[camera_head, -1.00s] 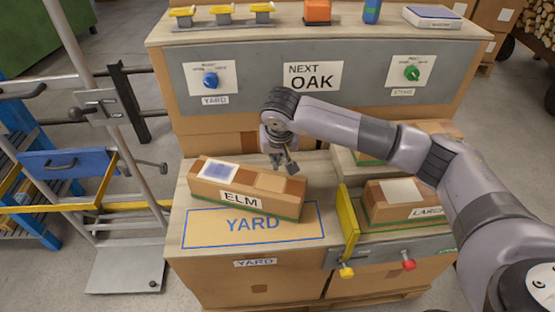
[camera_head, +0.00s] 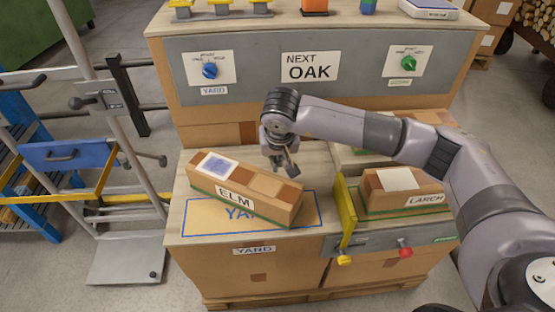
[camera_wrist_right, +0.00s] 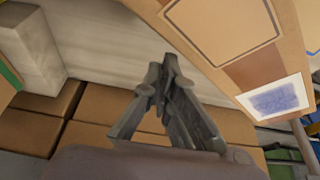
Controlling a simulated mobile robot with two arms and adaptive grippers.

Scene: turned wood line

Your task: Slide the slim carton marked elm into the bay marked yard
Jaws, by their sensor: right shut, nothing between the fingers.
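The slim ELM carton (camera_head: 243,192) lies slantwise on the wooden top, its right end nearer the front. It covers part of the blue-outlined bay marked YARD (camera_head: 198,216), and its left and back part reaches beyond the outline. My right gripper (camera_head: 284,168) is shut and empty, behind the carton's right half. In the right wrist view the closed fingers (camera_wrist_right: 170,68) point toward the carton's side (camera_wrist_right: 222,40); whether they touch it I cannot tell. My left gripper is not in view.
A yellow divider (camera_head: 346,213) stands right of the bay, with the LARCH carton (camera_head: 403,190) beyond it. Behind is a grey panel with a blue knob (camera_head: 210,70), a green knob (camera_head: 409,63) and a NEXT OAK sign (camera_head: 311,68). A metal trolley (camera_head: 110,180) stands at left.

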